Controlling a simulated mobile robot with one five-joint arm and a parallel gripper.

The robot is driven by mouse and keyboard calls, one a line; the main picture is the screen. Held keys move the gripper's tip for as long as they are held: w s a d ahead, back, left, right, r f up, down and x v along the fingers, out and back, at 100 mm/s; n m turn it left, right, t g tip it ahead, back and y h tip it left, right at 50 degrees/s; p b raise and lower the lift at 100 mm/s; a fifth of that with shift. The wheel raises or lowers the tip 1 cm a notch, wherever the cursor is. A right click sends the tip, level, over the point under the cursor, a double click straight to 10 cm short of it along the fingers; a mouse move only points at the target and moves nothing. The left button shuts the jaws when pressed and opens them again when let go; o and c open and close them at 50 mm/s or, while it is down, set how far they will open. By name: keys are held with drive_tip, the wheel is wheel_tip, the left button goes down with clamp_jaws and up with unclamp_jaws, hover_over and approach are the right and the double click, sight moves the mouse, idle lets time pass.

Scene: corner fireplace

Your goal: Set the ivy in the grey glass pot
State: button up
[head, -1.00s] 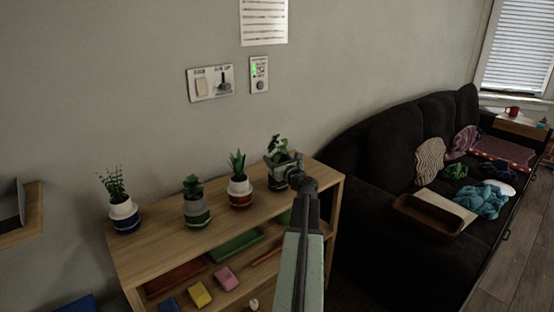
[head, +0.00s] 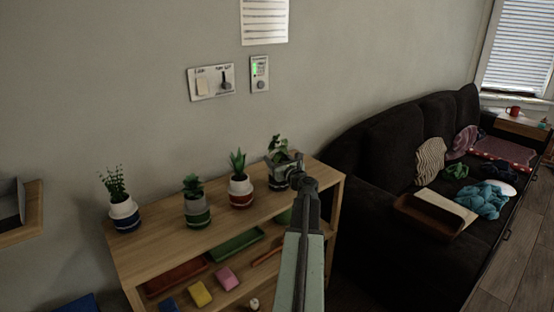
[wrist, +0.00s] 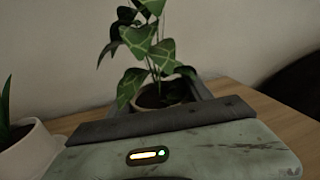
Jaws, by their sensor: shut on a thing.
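The ivy (head: 277,148), with broad pale-veined leaves, is at the right end of the wooden shelf top. In the wrist view the ivy (wrist: 146,48) rises from a small cream-rimmed pot of dark soil (wrist: 162,94). My gripper (head: 286,170) is shut on the ivy's pot, with a grey finger visible on its right side. In the head view a greyish pot with a pale band (head: 279,183) shows under the leaves, partly hidden by my gripper. I cannot tell whether it is the grey glass pot or whether the held pot touches the shelf.
Plants in a red-banded pot (head: 241,193), a green-banded pot (head: 197,213) and a blue-banded pot (head: 125,217) stand left along the shelf top (head: 163,240). Lower shelves hold trays and coloured blocks. A dark sofa (head: 370,165) is to the right; the wall is close behind.

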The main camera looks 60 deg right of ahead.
drive_tip(key=shift+f+b, duration=0.4)
drive_tip(key=o, duration=1)
drive_tip(key=shift+o, duration=0.2)
drive_tip(key=v, duration=0.8)
drive_tip(key=shift+d, duration=0.1)
